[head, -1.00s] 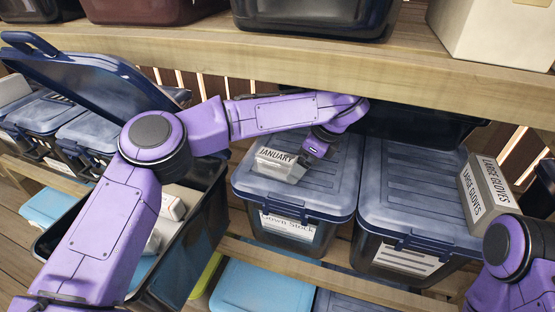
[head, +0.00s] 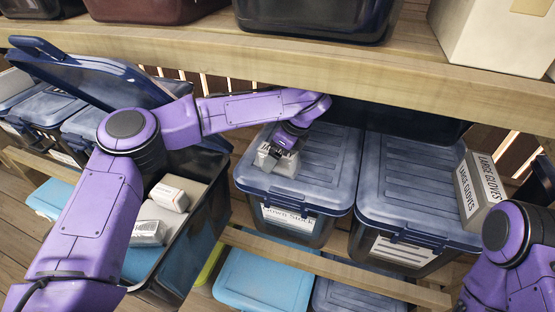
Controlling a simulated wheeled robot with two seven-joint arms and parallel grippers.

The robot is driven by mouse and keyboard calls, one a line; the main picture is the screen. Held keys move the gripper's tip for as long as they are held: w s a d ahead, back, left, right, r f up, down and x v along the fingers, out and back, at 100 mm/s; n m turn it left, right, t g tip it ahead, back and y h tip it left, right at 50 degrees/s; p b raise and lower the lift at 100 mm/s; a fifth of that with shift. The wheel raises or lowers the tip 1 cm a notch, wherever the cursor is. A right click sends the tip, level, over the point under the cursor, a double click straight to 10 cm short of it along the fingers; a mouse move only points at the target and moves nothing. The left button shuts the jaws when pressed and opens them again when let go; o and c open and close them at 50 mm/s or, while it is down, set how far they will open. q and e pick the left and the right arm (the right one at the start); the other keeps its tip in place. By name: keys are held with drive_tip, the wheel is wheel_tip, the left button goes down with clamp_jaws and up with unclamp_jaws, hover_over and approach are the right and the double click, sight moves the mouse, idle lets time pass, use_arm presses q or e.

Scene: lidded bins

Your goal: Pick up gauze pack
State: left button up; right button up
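A small white-grey pack (head: 266,159) sits on the blue lid of the "Gown Stock" bin. I cannot read whether it is the gauze pack; its label is now covered. My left gripper (head: 278,155) reaches down over this pack, its dark fingers overlapping it. I cannot tell whether the fingers are closed on it. Two more packs lie in the open bin at left: a white box (head: 169,197) and a grey-white wrapped pack (head: 149,232). Either could be the gauze pack; their print is too small to read. My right gripper is out of view; only part of that arm shows at lower right.
The open dark bin (head: 192,245) has its blue lid (head: 75,75) raised. A closed lidded bin (head: 415,190) stands right of the "Gown Stock" bin (head: 290,222), with a "Large Gloves" box (head: 480,190) on it. A wooden shelf (head: 300,62) overhangs the bins closely.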

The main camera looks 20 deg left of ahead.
use_arm(q)
drive_tip(key=shift+f+b, duration=0.25)
drive_tip(key=shift+b, duration=0.05)
idle(0.4)
drive_tip(key=c, duration=1.1)
